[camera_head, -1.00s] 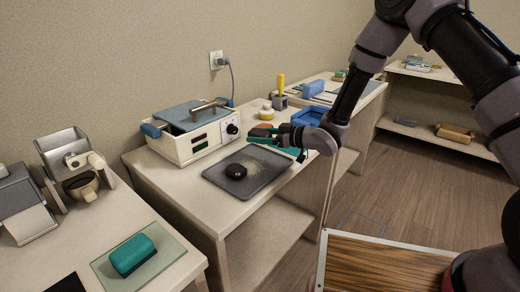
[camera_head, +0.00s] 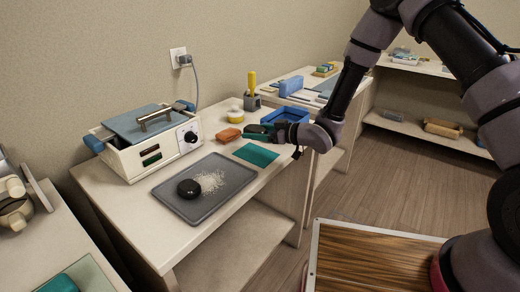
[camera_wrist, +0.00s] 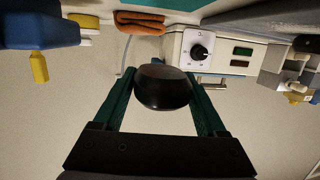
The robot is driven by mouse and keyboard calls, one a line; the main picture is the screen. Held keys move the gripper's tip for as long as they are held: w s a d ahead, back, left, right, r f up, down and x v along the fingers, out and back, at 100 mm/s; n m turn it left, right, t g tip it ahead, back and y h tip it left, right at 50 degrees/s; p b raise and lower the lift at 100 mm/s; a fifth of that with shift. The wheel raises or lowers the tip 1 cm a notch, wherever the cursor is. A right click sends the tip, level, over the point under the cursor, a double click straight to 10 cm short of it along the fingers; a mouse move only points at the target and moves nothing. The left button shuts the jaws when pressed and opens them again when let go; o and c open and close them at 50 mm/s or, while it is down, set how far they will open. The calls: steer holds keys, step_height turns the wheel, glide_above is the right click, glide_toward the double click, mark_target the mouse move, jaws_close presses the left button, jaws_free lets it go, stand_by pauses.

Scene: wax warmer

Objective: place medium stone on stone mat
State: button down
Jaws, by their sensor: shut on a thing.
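My gripper (camera_head: 258,131) is shut on a dark rounded stone (camera_wrist: 162,88), held between its two green fingers in the wrist view. In the head view the held stone (camera_head: 254,129) shows small and dark at the fingertips, past the teal mat. The flat teal mat (camera_head: 255,154), which looks like the stone mat, lies bare on the counter, nearer the camera than my gripper. A second black stone (camera_head: 189,189) rests on a grey tray (camera_head: 226,200) beside pale grains. I cannot tell how high the held stone is above the counter.
The wax warmer (camera_head: 150,145) stands behind the tray, with a cord to the wall outlet. An orange folded cloth (camera_head: 228,135) lies left of my gripper. A blue tray (camera_head: 287,115) and a yellow-handled tool (camera_head: 252,83) in a holder are behind it.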

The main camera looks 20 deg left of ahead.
mark_target(256, 154)
steer(key=shift+f, duration=3.5)
steer(key=shift+f, duration=0.15)
jaws_free()
